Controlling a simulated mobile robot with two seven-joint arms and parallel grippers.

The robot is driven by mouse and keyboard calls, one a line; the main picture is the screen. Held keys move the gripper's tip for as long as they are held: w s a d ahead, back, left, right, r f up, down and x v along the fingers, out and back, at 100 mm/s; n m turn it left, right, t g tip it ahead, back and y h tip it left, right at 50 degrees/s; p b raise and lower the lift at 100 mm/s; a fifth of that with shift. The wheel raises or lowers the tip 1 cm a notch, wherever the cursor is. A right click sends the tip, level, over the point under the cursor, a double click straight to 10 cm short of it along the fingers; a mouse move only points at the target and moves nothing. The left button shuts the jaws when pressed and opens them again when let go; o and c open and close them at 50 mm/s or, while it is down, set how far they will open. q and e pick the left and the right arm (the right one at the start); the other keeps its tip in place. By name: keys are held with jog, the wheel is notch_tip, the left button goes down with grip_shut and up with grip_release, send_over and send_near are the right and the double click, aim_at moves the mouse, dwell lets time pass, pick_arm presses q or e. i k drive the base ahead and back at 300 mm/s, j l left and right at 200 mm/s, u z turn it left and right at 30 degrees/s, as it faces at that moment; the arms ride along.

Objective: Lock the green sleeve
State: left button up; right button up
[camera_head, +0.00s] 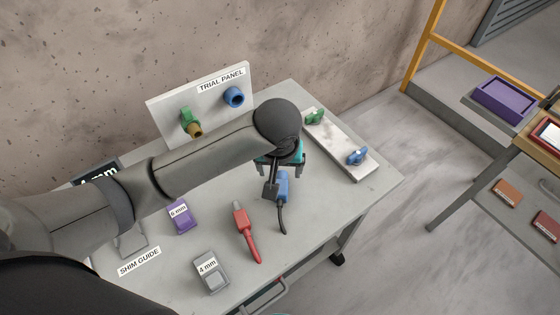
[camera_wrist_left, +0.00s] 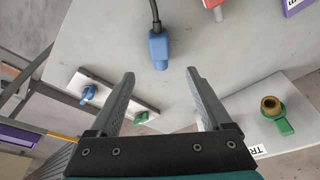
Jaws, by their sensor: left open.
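A green sleeve (camera_head: 188,120) with a lever-like tab sits around a brass fitting on the upright trial panel (camera_head: 160,107). It also shows at the right of the left wrist view (camera_wrist_left: 284,126). Another green lever piece (camera_head: 314,117) is on the pale board at the right of the table. My left gripper (camera_head: 285,178) is open and empty above the table, right of the trial panel. A blue plug (camera_head: 282,190) with a dark cable lies near its fingertips; in the left wrist view the plug (camera_wrist_left: 158,50) is just beyond the open fingers (camera_wrist_left: 160,74). My right gripper is not visible.
The panel also carries a blue round fitting (camera_head: 233,97). A blue lever piece (camera_head: 357,156) is on the pale board (camera_head: 338,142). A red plug (camera_head: 246,230), a purple block (camera_head: 181,216) and a grey block (camera_head: 210,273) lie on the table. My left arm hides part of the tabletop.

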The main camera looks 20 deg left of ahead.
aim_at(186, 111)
jog(key=k+l, duration=0.2)
jog(key=k, duration=0.3)
jog(key=k+l, duration=0.25)
jog(key=k, duration=0.2)
